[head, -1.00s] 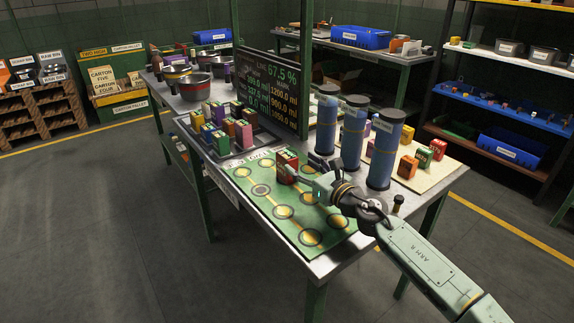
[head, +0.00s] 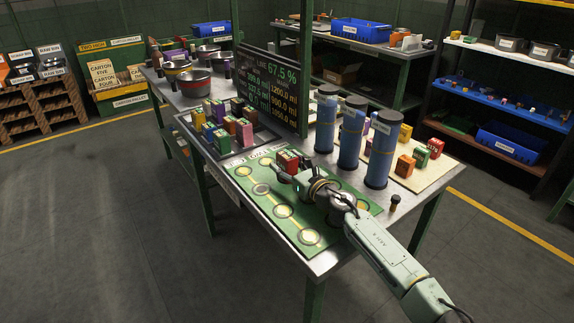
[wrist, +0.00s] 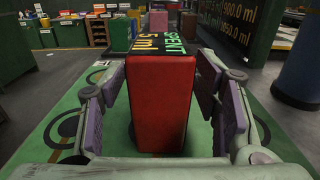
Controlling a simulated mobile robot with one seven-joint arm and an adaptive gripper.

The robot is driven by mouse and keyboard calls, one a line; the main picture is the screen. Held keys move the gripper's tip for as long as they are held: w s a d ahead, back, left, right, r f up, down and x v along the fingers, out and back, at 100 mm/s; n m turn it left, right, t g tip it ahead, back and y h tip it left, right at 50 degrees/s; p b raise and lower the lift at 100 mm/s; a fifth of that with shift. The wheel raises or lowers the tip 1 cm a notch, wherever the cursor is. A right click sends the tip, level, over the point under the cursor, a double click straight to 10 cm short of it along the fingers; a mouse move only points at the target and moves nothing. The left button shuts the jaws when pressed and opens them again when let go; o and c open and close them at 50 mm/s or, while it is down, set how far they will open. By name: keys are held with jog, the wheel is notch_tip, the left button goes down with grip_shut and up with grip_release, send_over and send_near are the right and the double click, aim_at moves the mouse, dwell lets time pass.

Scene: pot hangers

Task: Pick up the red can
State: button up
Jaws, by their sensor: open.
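The red can (wrist: 162,105) is a box-shaped red block with a dark top bearing green and orange lettering that includes "SPENT". It stands upright on the green mat, and it also shows in the head view (head: 287,160). My gripper (head: 292,172) is at the can, coming from the right and front. In the wrist view the open fingers (wrist: 165,92) stand on either side of the can, with a visible gap on the right. The left finger is close to the can; I cannot tell whether it touches. The arm hides part of the mat.
The green mat (head: 262,206) has several ringed spots. A tray of coloured boxes (head: 208,146) lies behind it, left of the display screen (head: 270,92). Blue cylinders (head: 351,135) stand close to the right of my gripper. More boxes (head: 405,165) sit further right.

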jog(key=shift+c, duration=0.6)
grip_shut()
